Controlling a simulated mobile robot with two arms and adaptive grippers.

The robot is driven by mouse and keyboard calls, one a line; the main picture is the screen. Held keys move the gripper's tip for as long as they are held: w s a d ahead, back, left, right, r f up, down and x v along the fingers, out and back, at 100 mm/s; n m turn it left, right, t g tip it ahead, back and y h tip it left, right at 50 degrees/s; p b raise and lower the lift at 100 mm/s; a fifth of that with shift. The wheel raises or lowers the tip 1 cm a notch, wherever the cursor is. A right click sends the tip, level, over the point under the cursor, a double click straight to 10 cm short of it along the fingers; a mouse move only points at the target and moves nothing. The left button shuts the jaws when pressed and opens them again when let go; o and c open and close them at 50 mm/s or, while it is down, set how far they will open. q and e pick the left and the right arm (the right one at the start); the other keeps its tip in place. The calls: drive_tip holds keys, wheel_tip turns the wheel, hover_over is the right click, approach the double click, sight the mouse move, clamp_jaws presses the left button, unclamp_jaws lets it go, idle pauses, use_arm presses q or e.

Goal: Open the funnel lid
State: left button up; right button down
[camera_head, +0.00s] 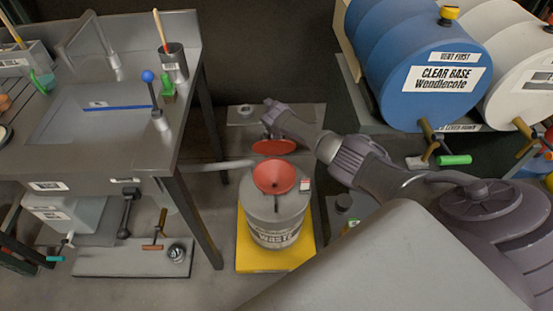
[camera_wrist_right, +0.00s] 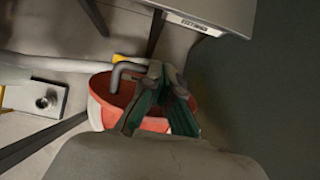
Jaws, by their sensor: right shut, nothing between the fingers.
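The red funnel (camera_head: 275,178) sits on top of the grey waste drum (camera_head: 277,218), its mouth uncovered. The red lid (camera_head: 273,147) is tilted up behind the funnel, apart from its mouth. My right arm reaches in from the right, with its end just above and behind the lid; its fingers cannot be made out in the head view. In the right wrist view my right gripper (camera_wrist_right: 162,72) is shut and empty, in front of red funnel or lid parts (camera_wrist_right: 104,92). A bent grey handle (camera_wrist_right: 122,72) shows beside the fingers; contact cannot be told. My left gripper is not seen.
The drum stands on a yellow base (camera_head: 250,258). A steel sink bench (camera_head: 120,150) is at the left. A blue barrel (camera_head: 415,65) and a white barrel (camera_head: 515,60) lie on the rack at the right. A grey pipe (camera_head: 225,164) runs beside the funnel.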

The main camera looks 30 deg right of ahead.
drive_tip(key=shift+w+d+f+b, duration=0.2)
drive_tip(key=shift+w+d+b, duration=0.2)
drive_tip(key=shift+w, duration=0.15)
drive_tip(key=shift+w+d, duration=0.1)
drive_tip(key=shift+w, duration=0.05)
drive_tip(key=shift+r, duration=0.15)
drive_tip(key=shift+r+p, duration=0.3)
drive_tip(key=shift+p, duration=0.15)
drive_tip(key=w+p+v, duration=0.1)
drive_tip(key=p+v, duration=0.8)
drive_tip(key=p, duration=0.2)
drive_tip(key=shift+d+r, duration=0.25)
drive_tip(key=shift+r, duration=0.3)
drive_tip(key=shift+s+f, duration=0.1)
